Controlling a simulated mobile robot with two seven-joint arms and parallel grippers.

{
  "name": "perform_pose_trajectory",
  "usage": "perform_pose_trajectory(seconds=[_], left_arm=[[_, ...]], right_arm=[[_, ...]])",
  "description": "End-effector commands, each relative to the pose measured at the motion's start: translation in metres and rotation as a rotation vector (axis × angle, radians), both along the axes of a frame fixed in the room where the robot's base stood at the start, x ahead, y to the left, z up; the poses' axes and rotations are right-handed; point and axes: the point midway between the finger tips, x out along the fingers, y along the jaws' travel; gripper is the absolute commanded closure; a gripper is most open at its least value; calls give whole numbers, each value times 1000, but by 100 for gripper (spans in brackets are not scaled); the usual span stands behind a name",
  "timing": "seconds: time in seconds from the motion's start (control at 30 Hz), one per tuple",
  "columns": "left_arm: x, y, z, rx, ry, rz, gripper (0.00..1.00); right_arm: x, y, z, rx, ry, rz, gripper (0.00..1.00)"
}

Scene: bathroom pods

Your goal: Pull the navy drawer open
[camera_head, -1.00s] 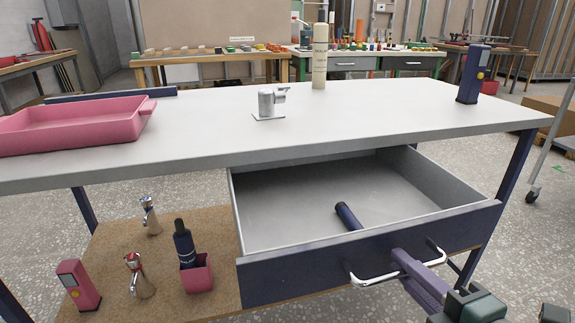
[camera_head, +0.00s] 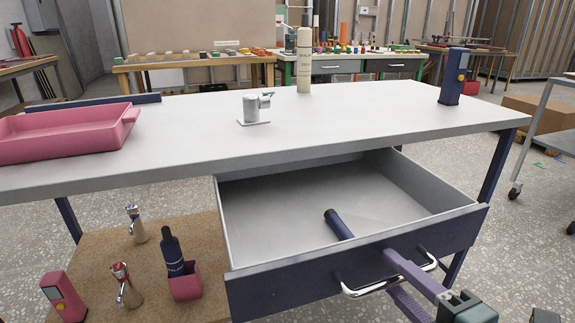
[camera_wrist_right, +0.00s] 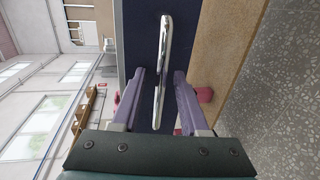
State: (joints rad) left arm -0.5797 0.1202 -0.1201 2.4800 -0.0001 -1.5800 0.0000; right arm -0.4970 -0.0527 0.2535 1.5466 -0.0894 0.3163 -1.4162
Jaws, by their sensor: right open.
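The navy drawer front (camera_head: 285,285) is under the white table, and the drawer is pulled well out, its grey interior showing. A dark blue cylinder (camera_head: 338,223) lies inside it near the front. A chrome bar handle (camera_head: 368,288) is fixed to the drawer front; it also shows in the right wrist view (camera_wrist_right: 163,55). My right gripper (camera_head: 390,271) is open, with purple fingers above and below the handle. In the right wrist view (camera_wrist_right: 159,73) the handle lies between the fingertips, with gaps on both sides. My left gripper is not in view.
The tabletop (camera_head: 340,120) holds a pink tray (camera_head: 65,145), a metal fixture (camera_head: 252,108), a beige bottle (camera_head: 304,60) and a navy dispenser (camera_head: 453,78). Several items stand on the lower shelf (camera_head: 200,235). A cart (camera_head: 545,125) stands at right, with speckled floor between.

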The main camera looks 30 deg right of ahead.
Motion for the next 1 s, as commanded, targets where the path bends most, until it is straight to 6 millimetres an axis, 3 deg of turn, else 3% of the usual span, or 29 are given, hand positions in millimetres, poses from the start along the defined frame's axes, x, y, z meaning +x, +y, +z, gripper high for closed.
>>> perform_pose_trajectory(seconds=[0.17, 0.63, 1.0], left_arm=[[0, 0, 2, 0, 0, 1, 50], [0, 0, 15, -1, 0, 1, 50], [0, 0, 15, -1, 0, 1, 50]], right_arm=[[-7, 1, 1, 0, 2, 0, 56], [-86, 20, 18, 1, 4, -1, 56], [-95, 23, 20, 0, 0, 0, 56]])
